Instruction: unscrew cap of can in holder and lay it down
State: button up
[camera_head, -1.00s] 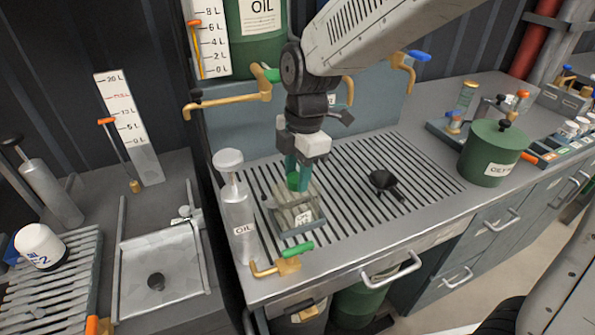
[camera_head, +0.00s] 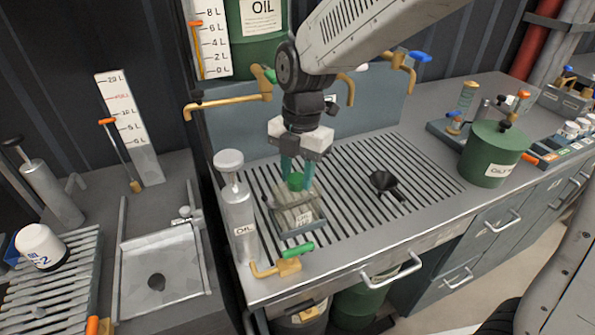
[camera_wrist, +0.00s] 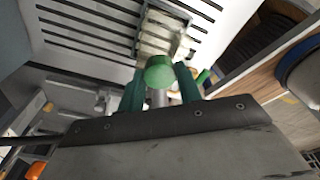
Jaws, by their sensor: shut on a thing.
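The can (camera_head: 293,208) is a pale, see-through container in a holder (camera_head: 302,229) at the front left of the slatted grate. Its green cap (camera_head: 296,181) is on top of the can, between my fingers. My gripper (camera_head: 297,176) points down over the can, its teal fingers on either side of the cap and shut on it. In the wrist view the round green cap (camera_wrist: 159,72) sits between the two fingertips, with the pale can (camera_wrist: 163,36) beyond. Whether the cap still touches the can's neck is hidden by the fingers.
A grey oil pump can (camera_head: 238,205) stands left of the holder. A brass tap with a green handle (camera_head: 288,262) is at the front edge. A black funnel (camera_head: 386,184) lies on the grate (camera_head: 420,180). The grate's right part is clear.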

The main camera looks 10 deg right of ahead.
aim_at(297, 179)
jog(key=n, duration=0.4)
jog(key=shift+n, duration=0.3)
jog(key=n+h, duration=0.1)
jog(key=n, duration=0.3)
jog(key=shift+a+n, duration=0.1)
jog(key=shift+n, duration=0.2)
jog(key=o, duration=1.4)
jog(key=shift+r, duration=0.25)
jog(key=shift+r, duration=1.1)
jog(key=shift+r, duration=0.3)
